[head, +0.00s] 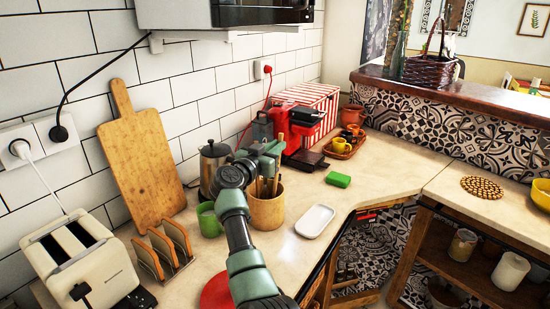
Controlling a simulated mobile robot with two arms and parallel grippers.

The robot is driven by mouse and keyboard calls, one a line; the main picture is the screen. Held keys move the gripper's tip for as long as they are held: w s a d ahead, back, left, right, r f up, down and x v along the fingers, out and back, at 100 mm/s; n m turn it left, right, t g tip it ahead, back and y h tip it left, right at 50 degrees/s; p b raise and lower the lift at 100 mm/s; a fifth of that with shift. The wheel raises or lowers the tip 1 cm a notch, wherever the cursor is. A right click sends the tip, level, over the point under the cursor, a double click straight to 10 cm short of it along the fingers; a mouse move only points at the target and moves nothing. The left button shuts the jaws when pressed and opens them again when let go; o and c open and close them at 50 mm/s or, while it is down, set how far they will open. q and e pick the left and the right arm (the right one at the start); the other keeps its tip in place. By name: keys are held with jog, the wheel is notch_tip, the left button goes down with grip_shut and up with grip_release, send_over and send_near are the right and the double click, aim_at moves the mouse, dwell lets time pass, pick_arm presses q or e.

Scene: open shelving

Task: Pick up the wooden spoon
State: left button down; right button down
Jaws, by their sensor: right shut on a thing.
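A wooden utensil holder (266,211) stands on the counter with several thin wooden handles (268,187) in it. My right arm reaches up from the bottom, and its gripper (272,164) is right above the holder, at the top of the handles. The gripper is shut on a thin wooden piece (279,147), which looks like the wooden spoon. Its fingers are small and partly hidden, so I cannot tell whether the spoon is clear of the holder. My left gripper is not in view.
A metal pot (213,160) and a green mug (209,220) stand left of the holder. A red machine (303,128) is behind. A white dish (315,221) and a green sponge (338,180) lie to the right. A toaster (80,262) is at left.

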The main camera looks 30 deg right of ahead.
notch_tip(320, 180, up, 19)
jog(key=shift+r+b, duration=0.15)
jog(key=shift+b, duration=0.3)
dwell(0.4)
